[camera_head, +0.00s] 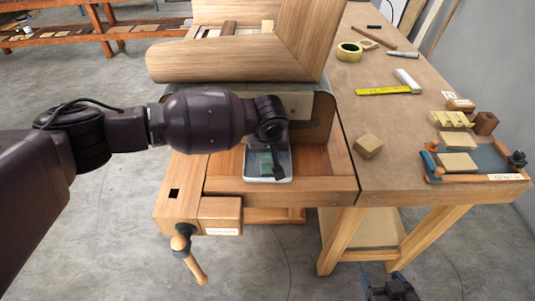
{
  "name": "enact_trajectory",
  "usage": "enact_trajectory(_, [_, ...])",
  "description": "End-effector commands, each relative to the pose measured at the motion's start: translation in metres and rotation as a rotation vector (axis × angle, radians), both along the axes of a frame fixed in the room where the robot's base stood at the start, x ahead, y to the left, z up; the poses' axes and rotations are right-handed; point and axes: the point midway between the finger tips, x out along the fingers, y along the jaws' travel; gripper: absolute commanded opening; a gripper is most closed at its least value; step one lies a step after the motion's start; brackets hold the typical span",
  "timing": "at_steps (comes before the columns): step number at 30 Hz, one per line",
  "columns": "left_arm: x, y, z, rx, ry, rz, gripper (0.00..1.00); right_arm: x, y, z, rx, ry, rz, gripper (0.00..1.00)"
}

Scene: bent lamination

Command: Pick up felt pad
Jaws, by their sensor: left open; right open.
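A small green piece (266,161), which looks like the felt pad, lies in a shallow pale tray (268,180) on the wooden bench at the centre. My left arm reaches in from the left, and my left gripper (279,172) points down at the tray, over its right part beside the green piece. It is open and partly covers the green piece. I cannot tell whether its fingers touch it. My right gripper (391,290) is at the bottom edge of the view, open and empty, low in front of the benches.
A large bent wooden lamination (225,58) stands just behind my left gripper. On the right table (375,130) are a wooden block (369,146), a yellow ruler (383,91), a tape roll (349,51) and a blue tray (495,160). A vise handle (193,266) sticks out in front.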

Motion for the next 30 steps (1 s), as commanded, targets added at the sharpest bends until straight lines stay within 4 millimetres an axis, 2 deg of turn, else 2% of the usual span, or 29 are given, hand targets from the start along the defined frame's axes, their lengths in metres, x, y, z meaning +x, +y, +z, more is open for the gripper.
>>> enact_trajectory(6, [0.000,0.000,-0.001,0.000,0.000,0.000,0.68,-0.003,0.000,-0.001,0.000,0.005,-0.002,0.72])
enact_trajectory(17, [0.000,0.000,-0.001,0.000,0.001,0.000,0.15,-0.011,-0.002,-0.006,0.000,0.023,-0.006,0.72])
enact_trajectory(26, [0.000,0.000,-0.001,0.000,0.001,-0.001,0.15,-0.009,-0.002,-0.006,-0.001,0.019,-0.005,0.72])
enact_trajectory(30, [0.000,0.000,0.006,0.000,0.000,0.000,0.14,-0.005,-0.001,-0.002,-0.001,0.011,-0.003,0.72])
